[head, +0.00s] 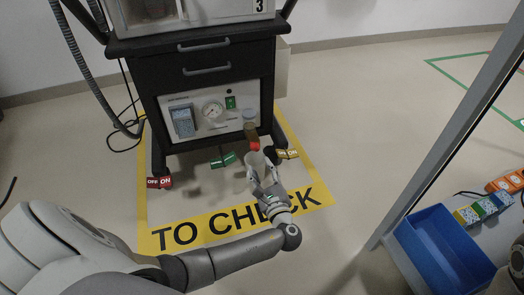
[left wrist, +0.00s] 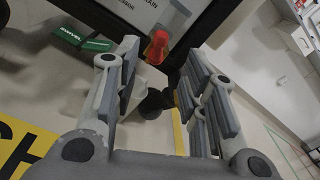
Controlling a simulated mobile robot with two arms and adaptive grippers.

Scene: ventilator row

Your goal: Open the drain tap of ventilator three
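Ventilator three (head: 225,55) is a black cart with a "3" label, standing in the far part of the head view. On its lower front panel a small bowl-like filter hangs with the red drain tap (head: 254,146) beneath it. The tap also shows in the left wrist view (left wrist: 157,47), pointing downward between the fingertips. My left gripper (head: 264,174) is open just below and in front of the tap. Its fingers stand on either side of it, with no clear contact in the left wrist view (left wrist: 163,58).
A pale cup-like thing (left wrist: 131,98) shows below the tap. A blue bin (head: 440,250) stands right, beyond a grey post (head: 450,140).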

